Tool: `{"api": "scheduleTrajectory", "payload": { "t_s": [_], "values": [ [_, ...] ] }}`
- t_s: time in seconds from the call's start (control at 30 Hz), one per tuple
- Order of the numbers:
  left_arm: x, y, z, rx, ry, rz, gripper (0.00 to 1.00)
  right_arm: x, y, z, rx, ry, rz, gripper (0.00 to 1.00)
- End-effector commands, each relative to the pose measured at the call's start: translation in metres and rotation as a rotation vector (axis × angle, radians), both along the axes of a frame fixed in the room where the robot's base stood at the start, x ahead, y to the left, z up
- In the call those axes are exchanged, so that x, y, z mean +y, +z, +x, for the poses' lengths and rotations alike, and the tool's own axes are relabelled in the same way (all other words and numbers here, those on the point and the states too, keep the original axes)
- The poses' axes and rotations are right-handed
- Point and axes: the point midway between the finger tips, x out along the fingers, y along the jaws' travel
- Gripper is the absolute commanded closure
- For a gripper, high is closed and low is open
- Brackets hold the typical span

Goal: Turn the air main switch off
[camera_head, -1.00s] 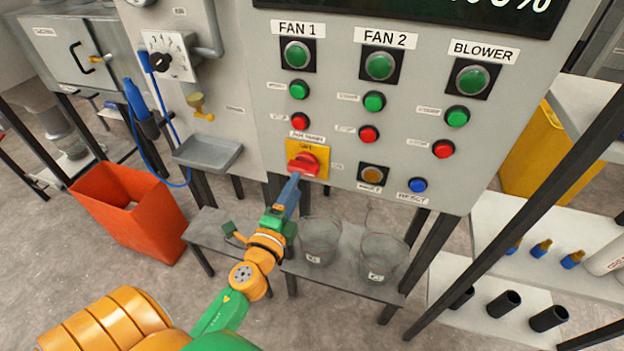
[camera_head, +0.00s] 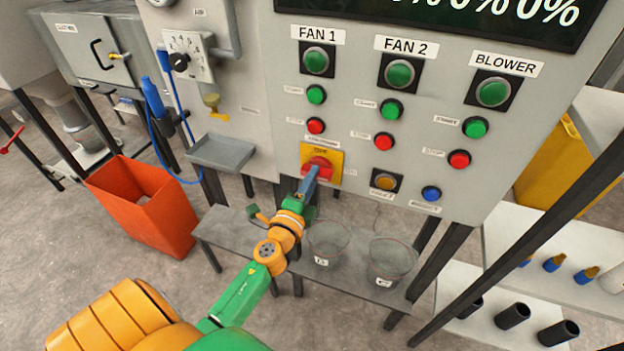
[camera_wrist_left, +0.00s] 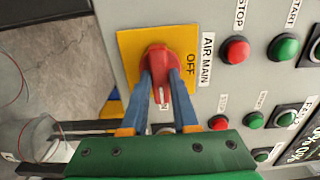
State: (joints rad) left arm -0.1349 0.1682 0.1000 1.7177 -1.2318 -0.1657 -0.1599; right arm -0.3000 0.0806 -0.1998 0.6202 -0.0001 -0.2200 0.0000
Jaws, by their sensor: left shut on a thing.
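The air main switch is a red knob (camera_head: 316,167) on a yellow plate (camera_head: 336,158), low on the grey control panel. It also shows in the left wrist view as a red handle (camera_wrist_left: 157,62) on its yellow plate (camera_wrist_left: 128,48). OFF is printed on the plate's upper side in the head view, and part of ON shows near the fingers in the wrist view. The handle lies roughly level, towards ON. My left gripper (camera_head: 312,173) is shut on the handle, one blue finger on each side (camera_wrist_left: 160,92). My right gripper is out of view.
Fan and blower buttons (camera_head: 399,74) sit above and right of the switch. A small grey tray (camera_head: 222,153) juts out at left. Two clear buckets (camera_head: 327,243) stand on a low bench below. An orange bin (camera_head: 145,205) stands on the floor at left.

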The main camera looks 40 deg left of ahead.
Motion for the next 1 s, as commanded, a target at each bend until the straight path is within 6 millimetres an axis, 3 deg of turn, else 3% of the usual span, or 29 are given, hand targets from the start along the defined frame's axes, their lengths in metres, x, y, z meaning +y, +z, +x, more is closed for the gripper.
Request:
{"api": "scheduleTrajectory", "payload": {
  "t_s": [0.37, 1.0],
  "values": [
    [-0.0006, -0.0011, -0.0001, -0.035, -0.001, -0.15, 1.0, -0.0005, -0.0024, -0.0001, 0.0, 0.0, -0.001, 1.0],
    [-0.0008, 0.001, 0.0001, -0.176, -0.001, -0.732, 1.0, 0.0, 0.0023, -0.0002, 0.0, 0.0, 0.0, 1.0]
  ]
}}
